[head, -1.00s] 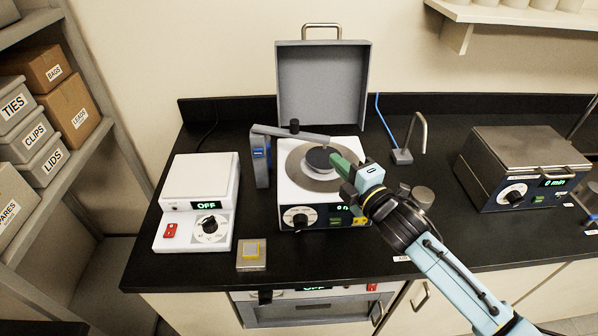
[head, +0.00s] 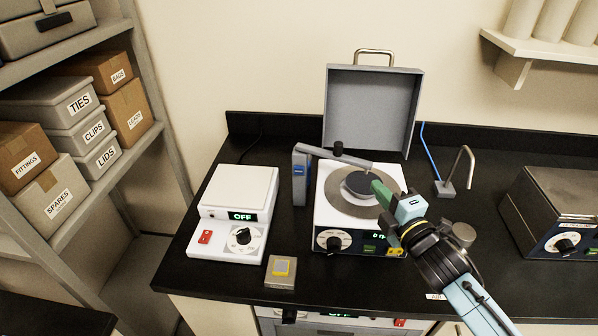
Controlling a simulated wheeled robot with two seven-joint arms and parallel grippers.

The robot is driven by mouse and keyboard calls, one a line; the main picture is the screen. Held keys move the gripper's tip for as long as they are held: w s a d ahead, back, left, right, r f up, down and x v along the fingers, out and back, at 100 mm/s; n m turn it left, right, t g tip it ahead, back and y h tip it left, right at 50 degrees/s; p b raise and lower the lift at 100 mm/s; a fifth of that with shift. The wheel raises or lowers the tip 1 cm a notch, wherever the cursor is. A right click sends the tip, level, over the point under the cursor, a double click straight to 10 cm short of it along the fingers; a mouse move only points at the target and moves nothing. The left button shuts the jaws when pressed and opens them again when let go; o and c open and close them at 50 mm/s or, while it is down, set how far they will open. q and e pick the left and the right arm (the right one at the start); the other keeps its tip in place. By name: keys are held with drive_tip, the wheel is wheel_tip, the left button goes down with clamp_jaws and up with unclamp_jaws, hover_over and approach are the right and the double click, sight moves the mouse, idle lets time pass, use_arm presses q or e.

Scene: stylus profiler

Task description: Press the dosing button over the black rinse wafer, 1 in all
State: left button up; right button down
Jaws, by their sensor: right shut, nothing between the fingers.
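The black wafer (head: 359,184) lies on a round grey plate (head: 341,200) in the open white-topped spinner. A grey dosing arm (head: 318,153) reaches over it from a post (head: 299,178) on the left. A black knob (head: 338,148), which looks like the dosing button, stands on top of this arm. My right gripper (head: 377,187) is shut and empty, its green fingers at the right edge of the wafer, below and right of the knob. I cannot tell whether the fingertips touch the wafer. My left gripper is not in view.
The spinner's grey lid (head: 372,108) stands open behind. A bent metal tube (head: 465,165) and a grey box (head: 560,205) stand at right.

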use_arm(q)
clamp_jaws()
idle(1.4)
